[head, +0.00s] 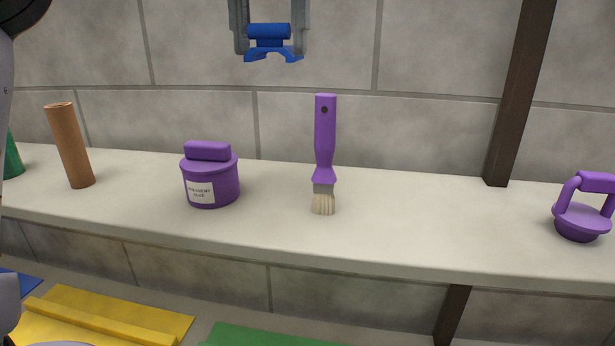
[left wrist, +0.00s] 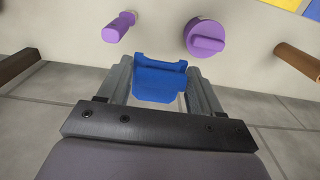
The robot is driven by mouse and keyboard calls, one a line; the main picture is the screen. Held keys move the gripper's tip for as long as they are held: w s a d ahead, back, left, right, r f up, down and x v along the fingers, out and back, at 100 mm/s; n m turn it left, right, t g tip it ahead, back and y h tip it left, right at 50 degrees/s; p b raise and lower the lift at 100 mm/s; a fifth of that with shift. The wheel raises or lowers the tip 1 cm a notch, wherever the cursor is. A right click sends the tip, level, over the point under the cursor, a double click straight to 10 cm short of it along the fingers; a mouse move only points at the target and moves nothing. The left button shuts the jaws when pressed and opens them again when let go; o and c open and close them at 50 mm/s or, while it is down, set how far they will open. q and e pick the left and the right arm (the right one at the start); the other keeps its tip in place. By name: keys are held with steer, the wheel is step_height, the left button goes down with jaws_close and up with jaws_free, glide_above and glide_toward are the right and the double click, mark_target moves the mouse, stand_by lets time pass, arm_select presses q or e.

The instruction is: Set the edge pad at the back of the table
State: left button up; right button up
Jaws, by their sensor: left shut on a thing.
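My left gripper (head: 268,38) hangs at the top middle of the head view, in front of the stone wall and above the pale shelf. It is shut on a blue piece (head: 268,32) with a rounded bar and a flared lower edge, which I take to be the edge pad. In the left wrist view the blue edge pad (left wrist: 159,80) sits between the two grey fingers (left wrist: 158,84), clear of the shelf. The table (head: 215,318) shows only in part below the shelf. Its back edge cannot be made out clearly. My right gripper is not in view.
On the shelf (head: 420,225) stand a brown tube (head: 70,147), a purple glue pot (head: 212,183), a purple brush (head: 324,140) and a purple handled tool (head: 580,222). A dark post (head: 520,90) stands right.

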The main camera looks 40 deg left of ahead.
mark_target(277, 201)
arm_select(q)
step_height(277, 201, down, 19)
steer(key=shift+f, duration=0.2)
stand_by(1.0)
steer(key=shift+f, duration=0.1)
steer(key=o, duration=0.7)
steer(key=shift+w+r, duration=0.1)
steer(key=shift+r, duration=5.7)
steer(key=shift+o, duration=0.5)
steer(key=shift+r, duration=0.25)
